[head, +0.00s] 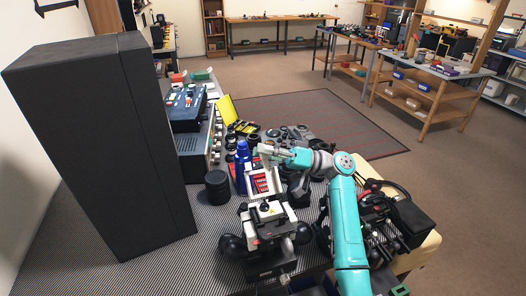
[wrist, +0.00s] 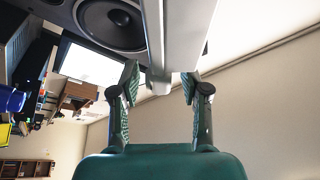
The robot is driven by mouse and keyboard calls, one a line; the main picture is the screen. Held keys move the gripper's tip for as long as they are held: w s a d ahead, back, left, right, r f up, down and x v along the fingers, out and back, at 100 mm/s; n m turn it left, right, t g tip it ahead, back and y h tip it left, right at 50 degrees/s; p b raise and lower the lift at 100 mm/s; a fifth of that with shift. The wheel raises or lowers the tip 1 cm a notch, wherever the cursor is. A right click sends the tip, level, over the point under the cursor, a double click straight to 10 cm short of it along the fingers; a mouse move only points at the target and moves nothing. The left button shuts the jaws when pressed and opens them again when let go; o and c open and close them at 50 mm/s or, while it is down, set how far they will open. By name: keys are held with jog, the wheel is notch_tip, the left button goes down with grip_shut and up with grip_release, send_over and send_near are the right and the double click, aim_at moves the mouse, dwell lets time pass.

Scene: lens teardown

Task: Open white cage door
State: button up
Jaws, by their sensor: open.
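My gripper (head: 268,151) is at the end of my teal arm, just above a white upright part (head: 258,183) of a white-and-black device (head: 264,214) on the table. This white part may be the cage door, but I cannot tell its hinge or handle. In the wrist view, my gripper (wrist: 160,84) is open, its two green-padded fingers apart. A long pale bar or panel edge (wrist: 154,38) comes down toward the gap between the fingertips. I cannot tell whether either finger touches it.
A tall black speaker cabinet (head: 95,145) stands at the left. A blue bottle (head: 242,165) and a black cylinder (head: 217,188) stand left of the device. Cluttered black gear (head: 385,215) lies at the right. Bare table shows at the front left (head: 165,270).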

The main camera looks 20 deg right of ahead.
jog(key=shift+a, duration=0.2)
grip_shut()
jog(key=shift+s+r+n+g+y, duration=0.3)
jog(key=shift+s+r+n, duration=0.25)
jog(key=shift+n, duration=0.5)
jog(key=shift+s+r+n+g+y, duration=0.2)
jog(key=shift+s+r+n+g, duration=0.3)
jog(key=shift+n, duration=0.55)
jog(key=shift+s+f, duration=0.1)
grip_release()
jog(key=v, duration=1.2)
